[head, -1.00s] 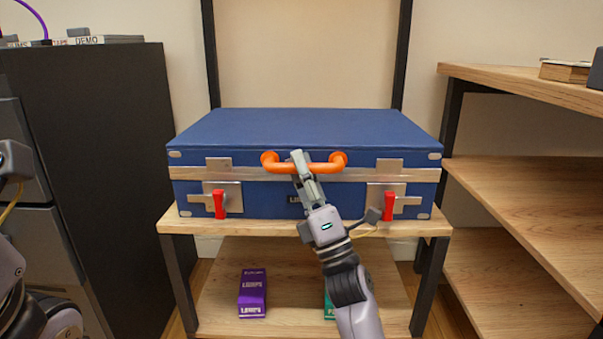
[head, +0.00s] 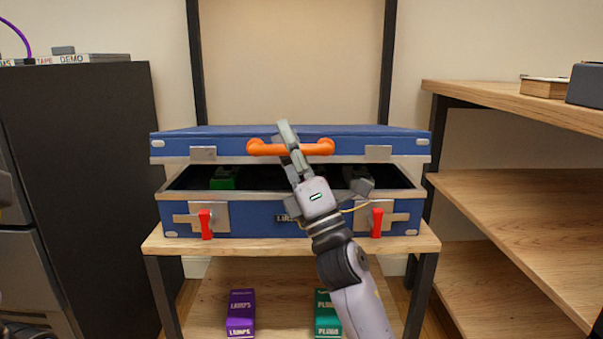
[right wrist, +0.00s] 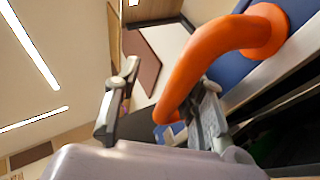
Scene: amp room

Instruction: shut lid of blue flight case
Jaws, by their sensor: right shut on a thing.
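The blue flight case (head: 260,220) stands on the wooden top of a small shelf unit. Its blue lid (head: 215,140) is raised a little at the front, leaving a dark gap above the base. My right gripper (head: 290,145) is shut on the orange handle (head: 322,147) at the lid's front edge. The handle (right wrist: 205,65) also shows in the right wrist view, between the fingers. Red latches hang on the base front, left (head: 206,224) and right (head: 377,222). A green item (head: 224,178) shows inside the case. My left gripper is not in view; only a sliver of grey shows at the left edge.
A dark cabinet (head: 90,180) stands on the left and wooden shelving (head: 510,190) on the right. On the board below the case are a purple box (head: 241,312) and a green box (head: 327,312). A dark post frame stands behind the case.

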